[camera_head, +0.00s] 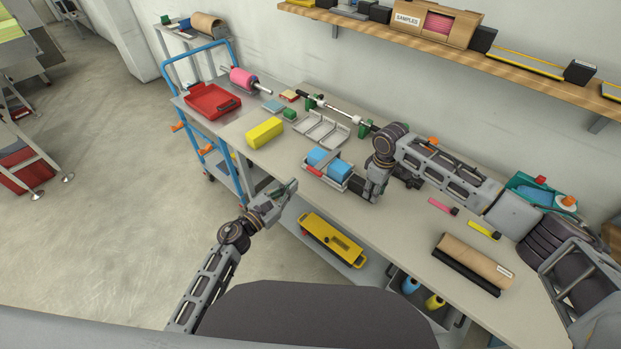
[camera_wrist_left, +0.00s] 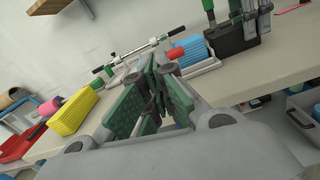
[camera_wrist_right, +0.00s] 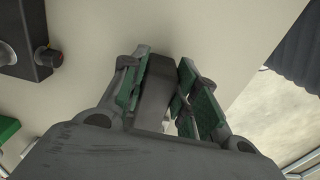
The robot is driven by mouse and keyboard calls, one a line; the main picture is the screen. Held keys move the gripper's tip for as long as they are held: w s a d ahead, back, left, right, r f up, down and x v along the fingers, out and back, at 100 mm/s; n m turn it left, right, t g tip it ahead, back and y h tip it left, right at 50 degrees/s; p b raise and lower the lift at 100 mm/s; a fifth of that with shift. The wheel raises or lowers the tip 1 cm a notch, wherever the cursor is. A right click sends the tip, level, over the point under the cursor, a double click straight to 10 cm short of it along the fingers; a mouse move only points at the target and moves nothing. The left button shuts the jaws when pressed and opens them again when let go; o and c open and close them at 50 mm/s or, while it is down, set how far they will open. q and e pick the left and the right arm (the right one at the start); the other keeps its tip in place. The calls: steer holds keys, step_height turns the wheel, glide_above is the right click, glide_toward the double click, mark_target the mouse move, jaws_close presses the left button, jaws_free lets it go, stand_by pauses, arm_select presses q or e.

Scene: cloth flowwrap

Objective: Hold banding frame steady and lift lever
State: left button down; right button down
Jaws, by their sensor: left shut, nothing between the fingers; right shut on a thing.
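The banding frame (camera_head: 342,184) is a pale frame on the bench holding blue blocks (camera_head: 325,161). A red handle (camera_head: 313,171), apparently the lever, lies low along its front left side; it also shows in the left wrist view (camera_wrist_left: 174,54). My right gripper (camera_head: 360,188) is at the frame's right end, shut on a dark grey block (camera_wrist_right: 155,92). Whether that block is joined to the frame I cannot tell. My left gripper (camera_head: 291,188) is shut and empty, just off the bench's front edge, left of and apart from the red handle; its green fingers (camera_wrist_left: 160,90) meet.
A yellow block (camera_head: 265,131), a grey divided tray (camera_head: 322,130) and a red tray (camera_head: 212,100) lie to the left. A roller rod (camera_head: 340,113) stands behind. A brown roll (camera_head: 475,260) lies at right. A yellow case (camera_head: 333,240) sits on the lower shelf.

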arm_select(q)
step_height(320, 180, down, 10)
steer(key=s+n+h, duration=0.1)
steer(key=n+h, duration=0.1)
steer(key=n, duration=1.3)
steer(key=s+a+m+t, duration=0.1)
steer(key=m, duration=0.9)
steer(key=s+a+r+m+t, duration=0.1)
steer(key=m, duration=0.9)
steer(key=s+a+r+m+t, duration=0.1)
steer(key=m, duration=1)
steer(key=shift+a+h, duration=0.3)
steer(key=shift+a, duration=0.1)
